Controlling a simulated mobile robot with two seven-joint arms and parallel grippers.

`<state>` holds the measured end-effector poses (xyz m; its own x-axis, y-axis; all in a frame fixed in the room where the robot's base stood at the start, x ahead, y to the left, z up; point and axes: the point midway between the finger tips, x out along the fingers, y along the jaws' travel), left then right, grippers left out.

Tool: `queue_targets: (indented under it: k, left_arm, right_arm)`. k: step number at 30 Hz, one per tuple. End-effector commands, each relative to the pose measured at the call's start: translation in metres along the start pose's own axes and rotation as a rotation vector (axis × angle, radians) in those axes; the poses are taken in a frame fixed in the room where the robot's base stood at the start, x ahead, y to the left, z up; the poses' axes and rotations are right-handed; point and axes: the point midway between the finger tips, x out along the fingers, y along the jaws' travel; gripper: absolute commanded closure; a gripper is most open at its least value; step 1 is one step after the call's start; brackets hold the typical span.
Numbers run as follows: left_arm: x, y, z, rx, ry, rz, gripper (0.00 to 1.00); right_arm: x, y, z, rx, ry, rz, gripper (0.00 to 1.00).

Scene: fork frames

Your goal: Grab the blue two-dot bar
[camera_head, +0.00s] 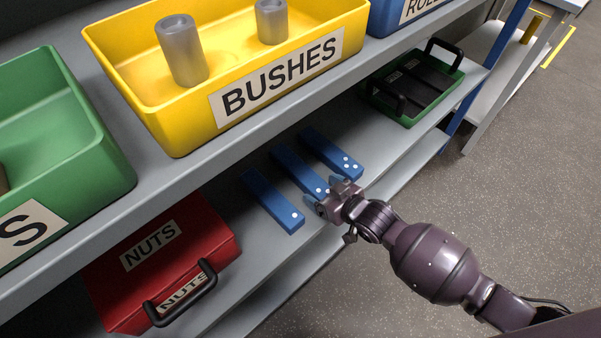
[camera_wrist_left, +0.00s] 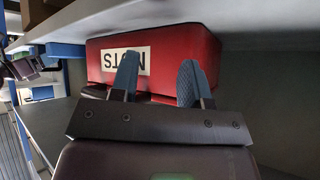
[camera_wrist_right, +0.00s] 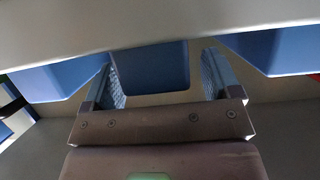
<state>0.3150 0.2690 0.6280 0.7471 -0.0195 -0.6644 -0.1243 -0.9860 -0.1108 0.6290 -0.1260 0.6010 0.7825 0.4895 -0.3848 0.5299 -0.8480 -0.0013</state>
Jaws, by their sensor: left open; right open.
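Three blue bars lie side by side on the lower shelf. The left bar (camera_head: 273,200) shows one white dot and the right bar (camera_head: 332,154) shows several. The middle bar (camera_head: 297,170) has its near end partly hidden by my right gripper (camera_head: 324,193), with a dot just visible there. In the right wrist view, the middle bar's end (camera_wrist_right: 152,70) appears between the open, empty fingers of my right gripper (camera_wrist_right: 163,78). I cannot tell whether they touch it. My left gripper (camera_wrist_left: 158,68) is open and empty in front of a red case (camera_wrist_left: 165,55), outside the head view.
The red NUTS case (camera_head: 165,260) stands left of the bars, and a green-and-black case (camera_head: 410,85) stands to their right. The upper shelf (camera_head: 160,180) overhangs the bars and carries a yellow BUSHES bin (camera_head: 180,125) and a green bin (camera_head: 70,150).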

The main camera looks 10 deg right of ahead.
Motion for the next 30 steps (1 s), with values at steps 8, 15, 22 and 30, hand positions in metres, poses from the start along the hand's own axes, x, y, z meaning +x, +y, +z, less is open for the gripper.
queue_targets:
  k: [8,15,22,30]
  left_arm:
    - [0.003,0.000,-0.010,0.017,0.026,0.001,0.57]
    - [0.004,0.000,-0.011,0.017,0.027,0.001,0.57]
    - [0.003,0.000,-0.005,0.016,0.014,0.001,0.57]
    - [0.000,-0.001,0.001,0.015,0.001,0.000,0.57]
  right_arm:
    - [0.013,0.001,-0.001,-0.001,0.001,0.001,0.17]
    - [0.013,0.001,-0.002,-0.001,0.002,0.001,0.34]
    - [0.013,0.001,-0.001,-0.001,0.002,0.001,0.69]
    - [0.012,0.001,-0.003,-0.002,0.003,0.001,0.77]
